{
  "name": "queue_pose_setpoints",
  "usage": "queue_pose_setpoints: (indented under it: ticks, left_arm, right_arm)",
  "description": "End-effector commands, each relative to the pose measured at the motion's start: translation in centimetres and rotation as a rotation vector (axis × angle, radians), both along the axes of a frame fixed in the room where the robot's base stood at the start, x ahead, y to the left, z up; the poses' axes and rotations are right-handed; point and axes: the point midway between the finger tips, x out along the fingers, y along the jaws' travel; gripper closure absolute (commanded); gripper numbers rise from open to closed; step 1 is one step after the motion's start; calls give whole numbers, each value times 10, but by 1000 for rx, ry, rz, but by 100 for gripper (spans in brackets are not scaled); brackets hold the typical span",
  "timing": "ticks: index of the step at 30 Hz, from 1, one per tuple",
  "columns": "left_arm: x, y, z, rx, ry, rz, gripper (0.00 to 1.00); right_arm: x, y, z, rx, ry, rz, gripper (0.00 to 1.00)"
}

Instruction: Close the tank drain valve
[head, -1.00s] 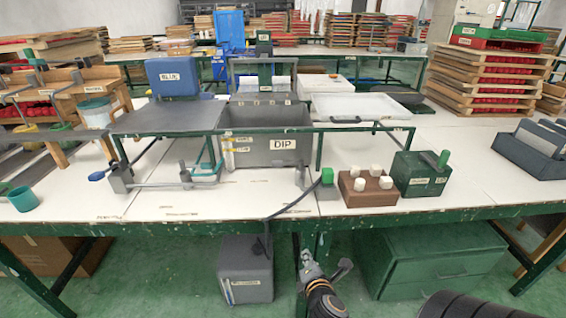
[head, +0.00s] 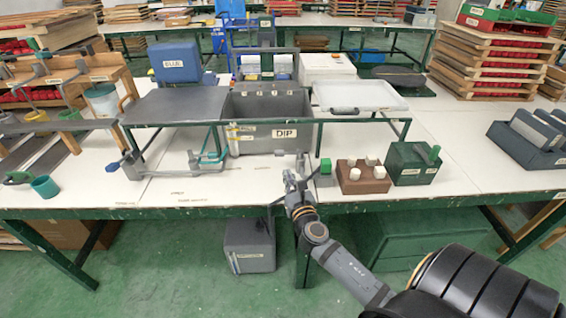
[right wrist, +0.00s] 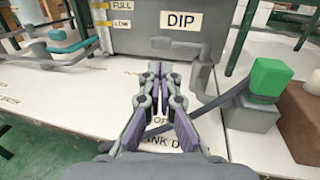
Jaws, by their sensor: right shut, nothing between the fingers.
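The grey dip tank (head: 265,120), labelled DIP, stands at the middle of the table, and its front shows in the right wrist view (right wrist: 205,42). A grey drain fitting comes down at its front right. Beside it is a grey block with a green top (head: 325,166), also in the right wrist view (right wrist: 268,78). A dark bar or hose runs leftward from this block, partly behind my fingers; I cannot tell the valve's setting. My right gripper (head: 291,178) is shut and empty, left of the green-topped block, above a partly covered table label (right wrist: 160,140). My left gripper is out of view.
A brown block with white knobs (head: 362,181) and a dark green box (head: 411,165) stand to the right. A clamp-like rig stands at the left. A grey container (head: 249,247) is on the floor under the table edge. The table's front right is clear.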

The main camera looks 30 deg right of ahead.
Motion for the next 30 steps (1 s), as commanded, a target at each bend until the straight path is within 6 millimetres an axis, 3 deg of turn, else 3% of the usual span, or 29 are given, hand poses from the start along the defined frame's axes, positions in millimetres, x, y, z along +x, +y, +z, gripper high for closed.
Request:
queue_pose_setpoints:
  ticks: [3, 9, 24, 30]
  left_arm:
    - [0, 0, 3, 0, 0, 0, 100]
    - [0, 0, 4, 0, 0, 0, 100]
    - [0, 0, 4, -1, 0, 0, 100]
    - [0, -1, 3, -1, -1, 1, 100]
  right_arm:
    - [25, -9, 2, 1, -3, -2, 100]
    - [53, -18, 1, 2, -2, -1, 100]
    - [63, -21, 0, 2, 0, -3, 100]
    - [74, -19, 0, 8, -3, -113, 100]
